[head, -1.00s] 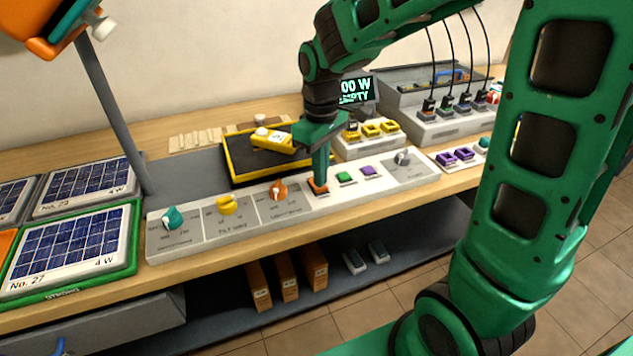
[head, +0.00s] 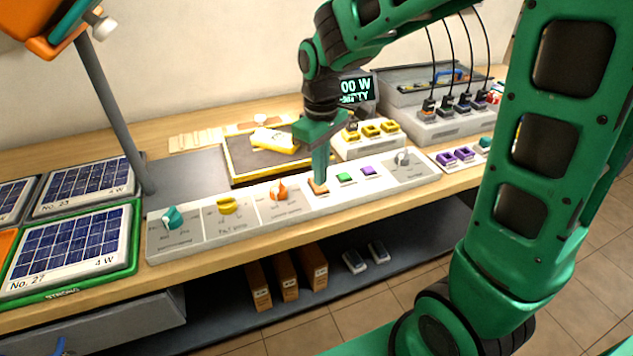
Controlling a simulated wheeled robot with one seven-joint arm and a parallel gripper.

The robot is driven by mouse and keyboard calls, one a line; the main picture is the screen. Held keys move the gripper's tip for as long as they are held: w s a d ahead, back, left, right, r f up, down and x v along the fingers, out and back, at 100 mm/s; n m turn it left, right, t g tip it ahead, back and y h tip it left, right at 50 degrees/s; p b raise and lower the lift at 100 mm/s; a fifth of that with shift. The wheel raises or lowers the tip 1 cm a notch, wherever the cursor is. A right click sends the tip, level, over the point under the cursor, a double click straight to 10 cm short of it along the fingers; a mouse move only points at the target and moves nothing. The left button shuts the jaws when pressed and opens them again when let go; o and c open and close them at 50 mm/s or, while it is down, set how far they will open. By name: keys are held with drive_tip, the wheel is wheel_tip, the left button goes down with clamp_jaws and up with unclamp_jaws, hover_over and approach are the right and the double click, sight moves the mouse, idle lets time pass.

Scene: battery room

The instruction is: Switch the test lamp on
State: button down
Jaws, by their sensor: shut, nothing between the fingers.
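A lamp on a grey post has an orange head (head: 40,22) at the upper left, partly cut off by the frame edge. A pale knob (head: 104,28) shows at its side. Whether it is lit is unclear. A long pale control panel (head: 243,231) on the bench carries a teal knob (head: 173,218), a yellow knob (head: 229,205), an orange knob (head: 278,190), an orange button (head: 318,188), a green button (head: 344,178), a purple button (head: 367,171) and a grey knob (head: 402,158). My gripper (head: 321,180) is shut and empty, pointing down at the orange button; contact is unclear.
Solar panels (head: 72,249) lie at the left. A yellow-edged tray (head: 232,183) holding a yellow block (head: 274,140) lies behind the control panel. A partly hidden display (head: 356,88) reads "00 W". My arm blocks the right side.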

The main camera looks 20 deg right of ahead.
drive_tip(key=shift+r, duration=2.9)
drive_tip(key=s+d+f+m, duration=0.1)
drive_tip(key=s+d+m, duration=0.5)
drive_tip(key=s, duration=0.5)
drive_tip(key=s+d+f+m, duration=0.2)
drive_tip(key=s+d+m, duration=0.4)
drive_tip(key=s+d, duration=0.5)
drive_tip(key=shift+s+d, duration=0.2)
drive_tip(key=shift+s, duration=0.5)
drive_tip(key=shift+f, duration=0.1)
drive_tip(key=shift+w+f, duration=0.25)
drive_tip(key=shift+w, duration=0.4)
